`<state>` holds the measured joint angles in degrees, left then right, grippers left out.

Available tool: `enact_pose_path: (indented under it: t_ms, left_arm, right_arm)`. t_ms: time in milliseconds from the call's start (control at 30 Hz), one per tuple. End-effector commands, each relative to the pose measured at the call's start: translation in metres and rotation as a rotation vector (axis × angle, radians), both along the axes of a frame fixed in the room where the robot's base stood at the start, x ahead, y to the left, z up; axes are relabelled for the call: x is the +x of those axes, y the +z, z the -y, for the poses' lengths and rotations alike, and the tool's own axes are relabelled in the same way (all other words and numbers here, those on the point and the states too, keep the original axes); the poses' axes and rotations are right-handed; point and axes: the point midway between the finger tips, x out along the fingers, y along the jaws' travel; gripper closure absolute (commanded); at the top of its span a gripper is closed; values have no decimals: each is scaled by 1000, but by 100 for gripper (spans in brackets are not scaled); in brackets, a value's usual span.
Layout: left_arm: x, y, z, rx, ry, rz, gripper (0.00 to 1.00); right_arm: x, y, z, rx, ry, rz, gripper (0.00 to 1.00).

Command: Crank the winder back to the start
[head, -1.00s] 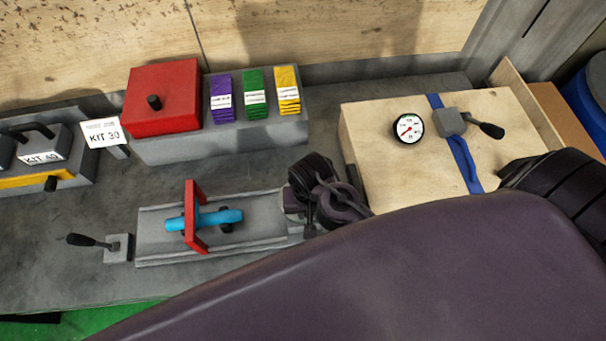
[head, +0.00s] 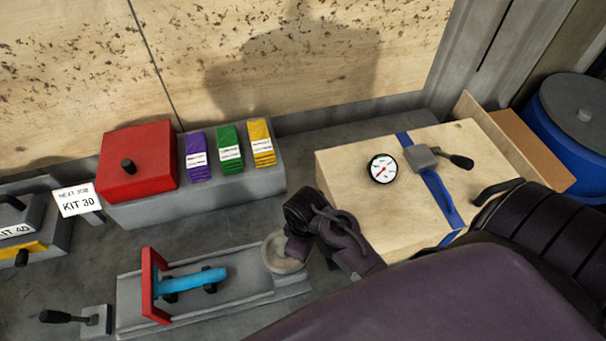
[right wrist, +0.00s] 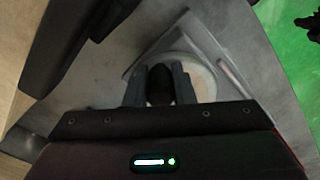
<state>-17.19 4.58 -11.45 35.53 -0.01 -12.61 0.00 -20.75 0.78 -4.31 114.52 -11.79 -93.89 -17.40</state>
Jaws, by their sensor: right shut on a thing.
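The winder is a pale grey round wheel (head: 283,252) at the right end of a low grey bed (head: 245,291). A red frame (head: 152,285) stands across the bed at the left end of a blue cylinder (head: 200,281). My right gripper (head: 298,248) is over the wheel and partly hides it. In the right wrist view its fingers (right wrist: 159,88) are shut on a dark knob (right wrist: 160,82), with the pale wheel (right wrist: 200,78) behind. My left gripper is not in view.
A wooden box (head: 345,175) with a dial (head: 383,168) and a lever (head: 455,159) stands right of the winder. A grey block with a red box (head: 138,165) and coloured card stacks lies behind. A small lever (head: 70,317) sits left of the bed.

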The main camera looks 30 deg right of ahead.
Motion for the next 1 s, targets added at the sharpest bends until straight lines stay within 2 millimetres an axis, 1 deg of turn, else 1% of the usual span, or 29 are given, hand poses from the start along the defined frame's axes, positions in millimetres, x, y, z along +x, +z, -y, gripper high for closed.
enact_pose_path:
  t_ms: [33,500,1000]
  left_arm:
    - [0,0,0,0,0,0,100]
    - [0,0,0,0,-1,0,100]
    - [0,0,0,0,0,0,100]
  right_arm:
    - [4,2,2,1,42,4,100]
    - [25,2,11,0,489,6,100]
    - [49,2,10,-1,965,6,100]
